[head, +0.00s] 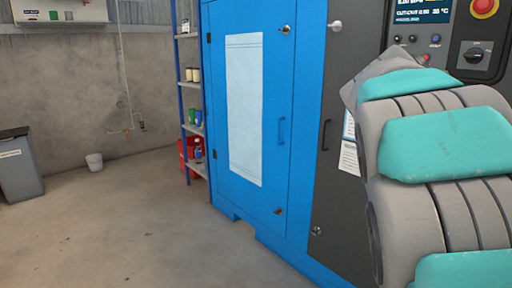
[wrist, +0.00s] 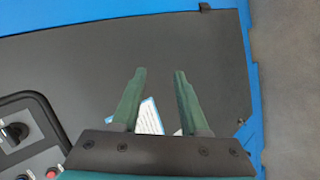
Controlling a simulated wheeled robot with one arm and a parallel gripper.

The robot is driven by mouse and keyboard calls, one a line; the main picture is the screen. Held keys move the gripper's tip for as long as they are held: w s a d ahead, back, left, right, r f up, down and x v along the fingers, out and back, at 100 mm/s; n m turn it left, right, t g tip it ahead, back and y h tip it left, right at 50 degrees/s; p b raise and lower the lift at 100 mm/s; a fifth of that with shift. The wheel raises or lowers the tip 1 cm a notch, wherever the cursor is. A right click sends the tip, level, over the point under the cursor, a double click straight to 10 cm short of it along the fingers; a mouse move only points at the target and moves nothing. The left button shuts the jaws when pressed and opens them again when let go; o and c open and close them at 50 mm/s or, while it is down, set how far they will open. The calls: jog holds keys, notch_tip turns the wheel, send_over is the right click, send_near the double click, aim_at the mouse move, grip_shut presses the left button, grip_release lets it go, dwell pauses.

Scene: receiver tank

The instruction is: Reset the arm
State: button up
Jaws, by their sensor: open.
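My gripper (wrist: 160,76) shows in the wrist view with its two green fingers apart and nothing between them. It is in front of the dark grey panel (wrist: 80,72) of the blue machine. The fingers partly cover a white label on that panel. In the head view my grey and teal arm fills the right side and hides part of the dark panel (head: 331,200). My fingers do not show in the head view.
A blue cabinet door (head: 278,60) with handles stands in the middle. A control panel with a red emergency button (head: 484,6) and a rotary switch (head: 474,54) is at upper right. The floor at lower left is clear.

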jog(key=s+a+f+m+g+y, duration=0.1)
jog(key=s+a+f+y, duration=0.4)
jog(key=s+a+f, duration=0.8)
jog(key=s+a+f+g+y, duration=0.4)
jog(key=s+a+f+y, duration=0.1)
jog(key=s+a+f, duration=0.8)
jog(key=s+f, duration=0.3)
jog(key=s, duration=0.1)
jog(key=shift+s+a+m, duration=0.15)
jog(key=shift+s+m, duration=0.2)
jog(key=shift+m, duration=0.05)
